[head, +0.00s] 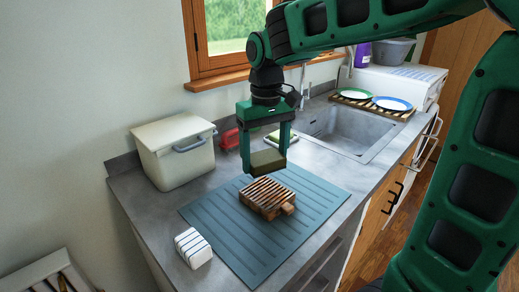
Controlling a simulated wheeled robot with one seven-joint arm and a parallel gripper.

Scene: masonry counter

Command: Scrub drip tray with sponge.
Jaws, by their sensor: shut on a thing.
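My gripper (267,150) points down over the counter and is shut on the sponge (267,161), a dull olive-brown block held between its two green fingers. The drip tray (267,195) is a small slatted brown piece with a short tab at its right front. It lies on a ribbed blue-grey mat (312,188). The sponge is just above and behind the tray in the picture. A gap seems to show between them, but I cannot tell its exact height.
A cream lidded bin (175,155) stands at the back left. A striped white block (193,248) lies left of the mat. A red object (230,138) and a green-and-white item (282,137) lie behind the gripper. The sink (345,130) and a rack with plates (392,103) are farther right.

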